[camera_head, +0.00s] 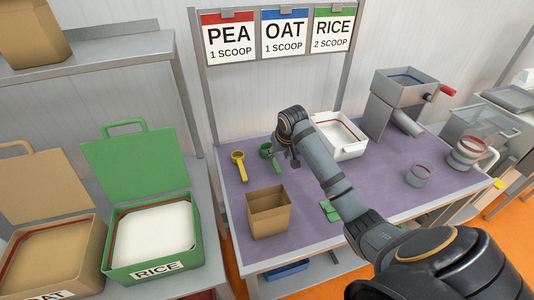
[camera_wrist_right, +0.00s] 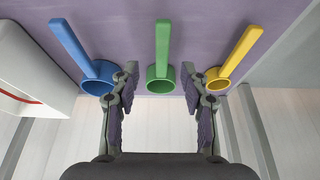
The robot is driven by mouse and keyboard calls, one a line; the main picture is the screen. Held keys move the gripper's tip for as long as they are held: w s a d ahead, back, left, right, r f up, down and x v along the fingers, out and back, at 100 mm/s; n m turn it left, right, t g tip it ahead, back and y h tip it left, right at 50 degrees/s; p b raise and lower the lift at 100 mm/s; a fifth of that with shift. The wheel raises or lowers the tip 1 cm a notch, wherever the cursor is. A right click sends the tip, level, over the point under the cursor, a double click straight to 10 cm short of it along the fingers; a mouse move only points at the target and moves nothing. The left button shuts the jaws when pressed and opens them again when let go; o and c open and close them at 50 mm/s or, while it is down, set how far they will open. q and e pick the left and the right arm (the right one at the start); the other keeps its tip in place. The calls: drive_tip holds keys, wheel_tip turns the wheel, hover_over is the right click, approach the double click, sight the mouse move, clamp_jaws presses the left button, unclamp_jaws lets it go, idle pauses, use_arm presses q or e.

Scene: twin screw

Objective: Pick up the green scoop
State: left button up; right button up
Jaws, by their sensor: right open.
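The green scoop (camera_wrist_right: 161,62) lies on the purple table top in the right wrist view, its round cup toward my gripper and its handle pointing away. In the head view the green scoop (camera_head: 266,151) is partly hidden by my right arm. My right gripper (camera_wrist_right: 160,78) is open, with one finger on each side of the scoop's cup and nothing held. It also shows in the head view (camera_head: 292,160), above the table near the scoop. I cannot tell whether the fingers touch the cup. My left gripper is not in view.
A yellow scoop (camera_wrist_right: 236,58) and a blue scoop (camera_wrist_right: 82,58) lie close on either side. A white bin (camera_head: 343,133) stands right of my gripper and an open brown box (camera_head: 268,212) in front. A green rice bin (camera_head: 152,237) stands at the left.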

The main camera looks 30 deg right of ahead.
sight(275, 163)
drive_tip(key=x, duration=0.2)
drive_tip(key=shift+w+f, duration=0.25)
drive_tip(key=shift+w, duration=0.05)
drive_tip(key=shift+w+a+f, duration=0.1)
drive_tip(key=shift+w+f, duration=0.1)
drive_tip(key=shift+f, duration=0.55)
drive_tip(key=x, duration=0.2)
drive_tip(key=shift+w+f+p, duration=0.15)
drive_tip(key=shift+f+p, duration=0.15)
drive_tip(key=shift+f, duration=0.1)
drive_tip(key=shift+w+f, duration=0.15)
drive_tip(key=shift+f, duration=0.2)
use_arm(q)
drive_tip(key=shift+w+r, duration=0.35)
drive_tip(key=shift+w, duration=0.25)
use_arm(e)
clamp_jaws()
